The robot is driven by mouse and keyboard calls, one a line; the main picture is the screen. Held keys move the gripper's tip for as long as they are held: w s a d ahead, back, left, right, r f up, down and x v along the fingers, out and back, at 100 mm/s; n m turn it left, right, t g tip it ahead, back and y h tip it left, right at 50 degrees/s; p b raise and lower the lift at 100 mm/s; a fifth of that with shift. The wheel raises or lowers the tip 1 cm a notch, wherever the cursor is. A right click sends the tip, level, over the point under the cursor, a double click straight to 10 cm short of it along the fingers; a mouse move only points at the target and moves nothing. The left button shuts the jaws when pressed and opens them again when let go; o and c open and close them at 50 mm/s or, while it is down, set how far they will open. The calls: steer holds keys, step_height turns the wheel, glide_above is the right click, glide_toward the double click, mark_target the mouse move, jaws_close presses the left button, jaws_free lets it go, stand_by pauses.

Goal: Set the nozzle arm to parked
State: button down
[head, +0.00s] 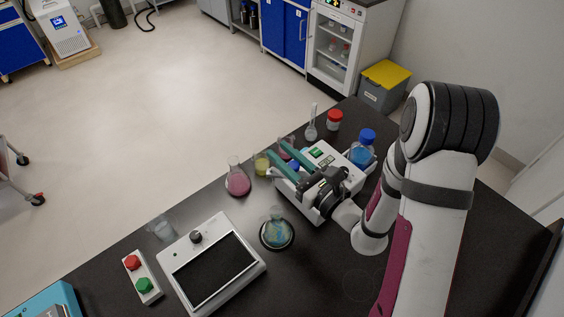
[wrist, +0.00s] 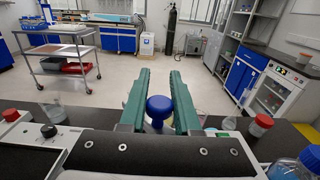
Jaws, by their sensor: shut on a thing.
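My gripper (head: 276,150) has two green fingers and reaches over the white device with a small green display (head: 316,153) on the dark bench. In the wrist view my gripper (wrist: 160,73) has a round blue knob (wrist: 159,107) between its fingers, and it is shut on this knob. A bit of blue also shows between the fingers in the head view. A pale part shows below the knob. The nozzle arm itself cannot be made out clearly; my gripper and wrist cover much of the device.
Flasks with pink (head: 238,182) and yellow (head: 262,163) liquid stand left of the device. A blue-capped bottle (head: 362,150) is on its right. A round flask (head: 277,232), a panel with a dark screen (head: 214,268) and a red-green button box (head: 143,277) stand nearer.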

steer(key=shift+w+d+m+t+h, duration=0.5)
steer(key=shift+w+m+t+h, duration=0.35)
steer(key=shift+m+h, duration=0.65)
steer(key=shift+w+d+m+t+h, duration=0.55)
steer(key=shift+w+m+t+h, duration=0.35)
steer(key=shift+h, duration=1)
steer(key=shift+w+d+m+t+h, duration=0.5)
steer(key=shift+w+m+t+h, duration=0.25)
steer(key=shift+m+h, duration=0.75)
steer(key=shift+h, duration=0.4)
steer(key=c, duration=0.6)
jaws_free()
steer(key=shift+d, duration=0.1)
